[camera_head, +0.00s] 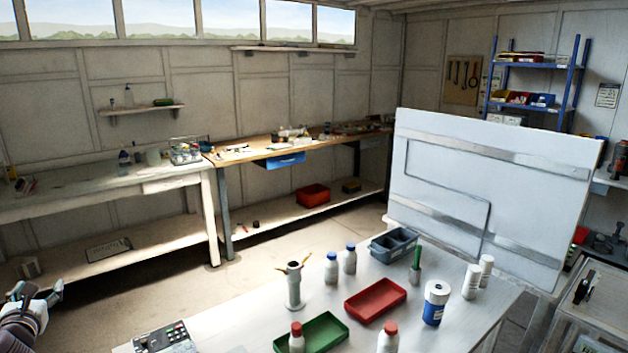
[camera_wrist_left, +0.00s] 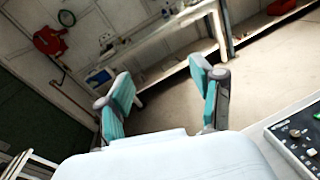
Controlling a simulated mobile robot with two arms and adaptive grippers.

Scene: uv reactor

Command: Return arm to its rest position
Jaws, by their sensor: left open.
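My left gripper (camera_head: 38,296) is at the lower left edge of the head view, off the near table's left side. In the left wrist view my left gripper (camera_wrist_left: 163,98) shows its two teal-padded fingers spread apart with nothing between them. Beyond the fingers are bare floor and a wall bench. My right gripper does not show in either view.
The near table (camera_head: 245,328) holds a control box (camera_head: 162,339), a green tray (camera_head: 325,333), a red tray (camera_head: 376,300), a grey bin (camera_head: 393,246) and several bottles. A large white panel (camera_head: 485,195) stands behind. The floor (camera_head: 180,280) left of the table is clear.

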